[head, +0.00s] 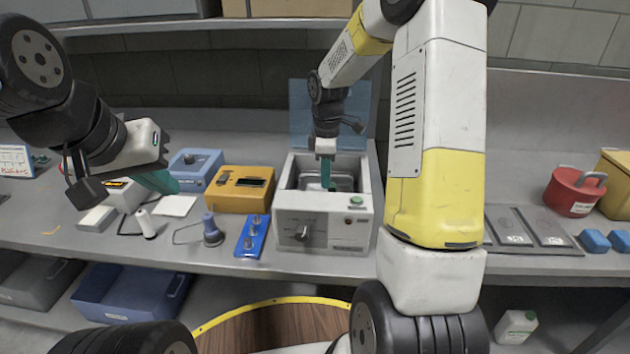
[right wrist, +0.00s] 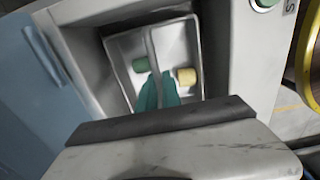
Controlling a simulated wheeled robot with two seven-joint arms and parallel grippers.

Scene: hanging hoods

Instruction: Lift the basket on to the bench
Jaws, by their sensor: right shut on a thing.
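The metal basket (right wrist: 122,50) is inside the open well of a white bath unit (head: 322,229). A thin grey handle (right wrist: 152,52) crosses above it. The fingertips partly hide the handle. My left gripper (head: 160,181) is empty above the left part of the bench (head: 225,256). Its fingers overlap from this side, so their opening does not show.
The bath's blue lid (head: 300,110) stands up behind it. A yellow device (head: 240,188), a blue rack (head: 252,236) and a blue-grey knobbed tool (head: 211,230) stand left of it. A red pot (head: 575,190) is at the right.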

